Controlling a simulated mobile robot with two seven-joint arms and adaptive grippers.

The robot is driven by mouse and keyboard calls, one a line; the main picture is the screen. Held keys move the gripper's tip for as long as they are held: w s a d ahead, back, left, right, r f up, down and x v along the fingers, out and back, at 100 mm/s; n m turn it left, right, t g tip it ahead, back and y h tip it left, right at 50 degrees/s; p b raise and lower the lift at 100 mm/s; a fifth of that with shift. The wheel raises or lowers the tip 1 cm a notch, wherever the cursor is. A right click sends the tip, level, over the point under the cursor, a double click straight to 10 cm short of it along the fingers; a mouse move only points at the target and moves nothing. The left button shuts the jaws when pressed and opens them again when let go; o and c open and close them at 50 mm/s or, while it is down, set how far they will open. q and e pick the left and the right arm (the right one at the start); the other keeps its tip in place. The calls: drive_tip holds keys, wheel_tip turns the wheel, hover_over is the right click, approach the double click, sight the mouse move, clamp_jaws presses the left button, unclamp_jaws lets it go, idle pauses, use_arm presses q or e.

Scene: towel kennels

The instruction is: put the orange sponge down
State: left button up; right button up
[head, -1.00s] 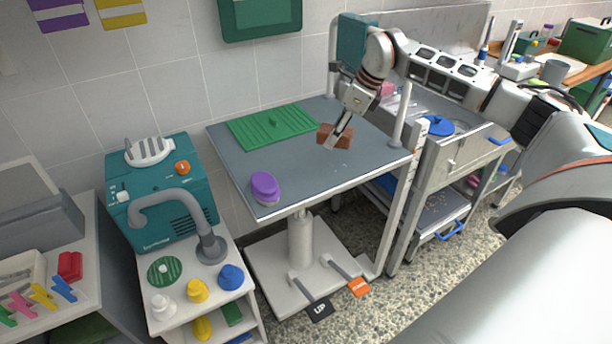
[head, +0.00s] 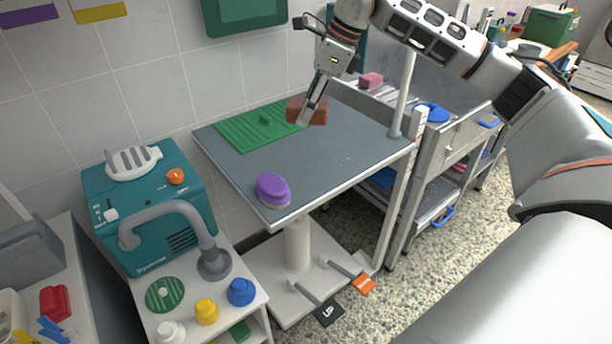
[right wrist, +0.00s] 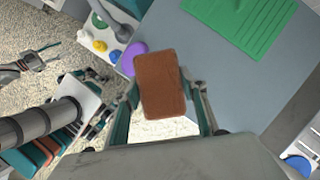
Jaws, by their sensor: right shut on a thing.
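The orange sponge (head: 294,110), a brownish-orange block, is held in my right gripper (head: 312,112). In the head view it appears above the grey table top (head: 330,155), overlapping the right end of the green ribbed mat. In the right wrist view the sponge (right wrist: 160,85) fills the space between the two fingers, its broad face toward the camera. The table lies below it, out of contact as far as I can tell. My left gripper (right wrist: 48,58) shows small at the left of the right wrist view, its fingers apart and empty.
The green ribbed mat (head: 240,133) lies at the table's back left. A purple oval brush or sponge (head: 272,187) sits at the front left corner. A white post (head: 404,90) rises at the right edge. The table's middle and right are clear.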

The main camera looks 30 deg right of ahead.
drive_tip(key=b, duration=0.2)
hover_over(303, 179)
drive_tip(key=s, duration=0.1)
drive_tip(key=f, duration=0.9)
drive_tip(key=d+f, duration=0.1)
drive_tip(key=f, duration=0.3)
drive_tip(key=shift+f, duration=2.75)
drive_tip(key=shift+f, duration=0.2)
drive_tip(key=o, duration=1.1)
drive_tip(key=shift+c, duration=0.2)
